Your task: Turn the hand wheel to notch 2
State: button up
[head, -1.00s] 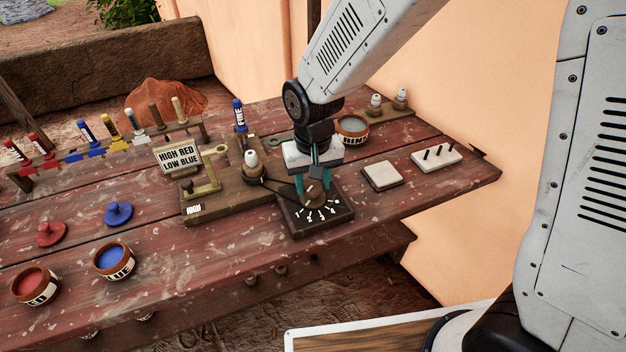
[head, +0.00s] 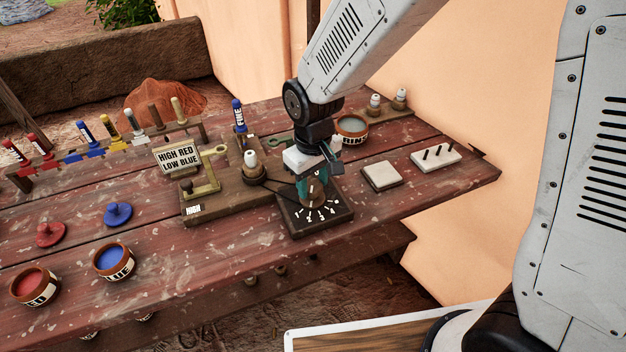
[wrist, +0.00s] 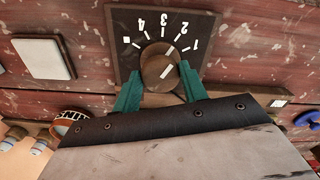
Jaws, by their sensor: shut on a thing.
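The hand wheel (wrist: 152,72) is a small brown round knob on a dark square dial plate (head: 290,222). The plate carries white numbers 1 to 4, tick marks and a small square. My gripper (wrist: 160,88) has teal fingers on either side of the wheel and is shut on it from above. In the head view my gripper (head: 312,194) hides part of the wheel. In the wrist view, white marks show on the wheel top, one slanting toward the side of numbers 1 and 2. I cannot tell exactly which notch it meets.
A wooden base with a brass lever (head: 205,180) and a white-topped post (head: 251,160) stands left of the dial. A pale square tile (head: 381,176) and a pegged white block (head: 437,156) lie to the right. A sign (head: 177,156) stands behind the lever.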

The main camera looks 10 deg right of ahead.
aim_at(315, 188)
jog(key=o, duration=1)
jog(key=shift+c, duration=0.2)
notch_tip(315, 188, up, 8)
jog(key=shift+f, duration=0.1)
jog(key=shift+s+d, duration=0.2)
jog(key=shift+s, duration=0.1)
jog(key=s+d+r+m, duration=0.3)
jog(key=s+d+r, duration=0.3)
jog(key=s+d, duration=0.3)
jog(key=s+d+r+m+t, duration=0.1)
jog(key=s+d+r+m, duration=0.2)
jog(key=s+d+r, duration=0.3)
jog(key=s+d, duration=0.4)
jog(key=d, duration=0.1)
jog(key=shift+d+r+m, duration=0.2)
jog(key=shift+r+m, duration=0.1)
